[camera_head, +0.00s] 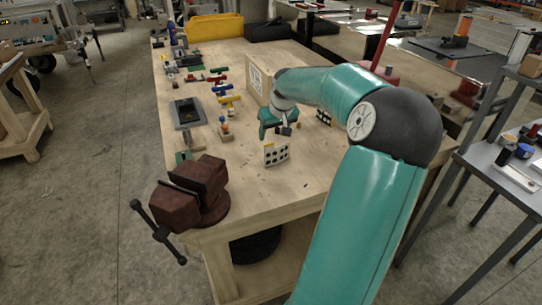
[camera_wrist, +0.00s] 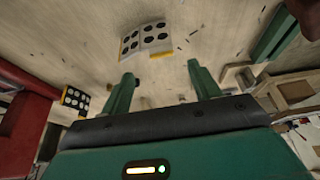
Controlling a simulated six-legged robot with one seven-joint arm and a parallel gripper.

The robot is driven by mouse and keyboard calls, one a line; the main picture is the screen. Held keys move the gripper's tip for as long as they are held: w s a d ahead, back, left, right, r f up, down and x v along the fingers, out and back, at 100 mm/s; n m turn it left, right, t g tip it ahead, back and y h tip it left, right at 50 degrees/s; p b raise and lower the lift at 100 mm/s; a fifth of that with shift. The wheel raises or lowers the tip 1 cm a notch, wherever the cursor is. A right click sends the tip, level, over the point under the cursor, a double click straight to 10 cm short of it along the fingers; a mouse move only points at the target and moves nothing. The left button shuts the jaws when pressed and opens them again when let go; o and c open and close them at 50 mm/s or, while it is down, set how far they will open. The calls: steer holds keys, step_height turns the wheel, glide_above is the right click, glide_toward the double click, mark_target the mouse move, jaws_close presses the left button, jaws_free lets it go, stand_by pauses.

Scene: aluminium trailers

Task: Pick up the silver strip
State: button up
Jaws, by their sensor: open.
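I cannot make out a silver strip for certain in either view. My gripper (camera_head: 283,128) hangs over the middle of the wooden workbench, left of the bent teal arm. In the wrist view my gripper (camera_wrist: 163,82) has its two green fingers wide apart, with bench surface between them. A white block with black dots (camera_wrist: 146,40) lies beyond the fingertips in the wrist view; a similar dotted block (camera_head: 277,154) stands just below my gripper in the head view.
A rusty red vise (camera_head: 195,195) sits at the bench's near left corner. A cardboard box (camera_head: 259,80) stands behind my gripper. A second dotted block (camera_head: 323,117) is to the right. A dark tray (camera_head: 187,112) and several coloured tools line the left side. Bare wood (camera_head: 245,185) shows in front.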

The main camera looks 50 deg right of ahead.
mark_target(270, 144)
steer(key=x, duration=0.6)
steer(key=shift+w+a+f, duration=0.1)
steer(key=shift+w+f, duration=0.05)
steer(key=shift+f, duration=0.05)
jaws_close()
steer(key=shift+r, duration=0.15)
